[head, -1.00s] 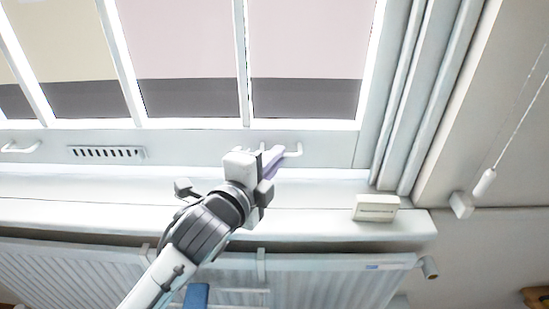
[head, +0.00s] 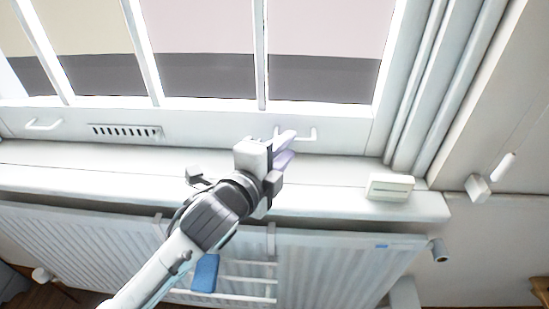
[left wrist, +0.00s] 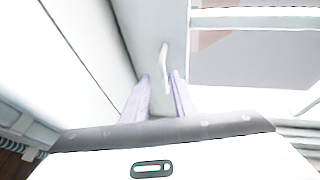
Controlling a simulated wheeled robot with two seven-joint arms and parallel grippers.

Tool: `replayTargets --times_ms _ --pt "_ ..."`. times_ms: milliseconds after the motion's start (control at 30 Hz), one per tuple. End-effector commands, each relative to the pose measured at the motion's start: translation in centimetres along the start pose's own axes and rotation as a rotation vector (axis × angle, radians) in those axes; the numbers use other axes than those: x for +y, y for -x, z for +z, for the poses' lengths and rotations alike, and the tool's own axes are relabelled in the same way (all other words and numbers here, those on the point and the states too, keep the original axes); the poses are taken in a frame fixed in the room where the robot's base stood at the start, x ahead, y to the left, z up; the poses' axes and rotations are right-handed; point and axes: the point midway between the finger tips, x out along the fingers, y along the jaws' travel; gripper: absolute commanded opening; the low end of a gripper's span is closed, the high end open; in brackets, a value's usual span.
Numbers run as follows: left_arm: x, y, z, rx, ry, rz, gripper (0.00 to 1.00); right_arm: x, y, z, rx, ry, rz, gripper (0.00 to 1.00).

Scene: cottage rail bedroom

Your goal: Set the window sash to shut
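The white window sash (head: 200,118) fills the top of the head view, its bottom rail close above the sill; I cannot tell whether a gap remains there. The rail carries a left handle (head: 43,124) and a right handle (head: 308,135). My left gripper (head: 288,147) is at the right handle, its two pale purple fingers apart. In the left wrist view the fingers (left wrist: 160,93) stand open, with the handle (left wrist: 164,62) in line with the space between them, near the tips. Contact cannot be made out. My right gripper is not in view.
The white sill (head: 100,170) runs below the sash, with a small white box (head: 390,187) at its right end. A radiator (head: 330,265) hangs below, with a blue cloth (head: 205,273) on a rack. A cord pull (head: 503,167) hangs at the right.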

Motion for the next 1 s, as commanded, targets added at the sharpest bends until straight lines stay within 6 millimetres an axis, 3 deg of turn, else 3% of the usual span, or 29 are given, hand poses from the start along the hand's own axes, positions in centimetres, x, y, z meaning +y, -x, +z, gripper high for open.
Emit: replayTargets --times_ms 200,400,600,1000 --pt "0.2 4.5 0.0 0.001 -0.001 0.003 0.26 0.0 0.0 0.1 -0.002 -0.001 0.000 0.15" --pt "0.3 7.6 0.0 0.001 0.000 0.006 0.26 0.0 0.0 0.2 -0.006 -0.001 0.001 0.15" --pt "0.3 8.6 0.0 -0.001 0.000 0.007 0.26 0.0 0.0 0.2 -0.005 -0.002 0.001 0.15" --pt "0.2 8.6 0.0 0.000 0.001 0.006 0.26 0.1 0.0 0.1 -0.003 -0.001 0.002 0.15"
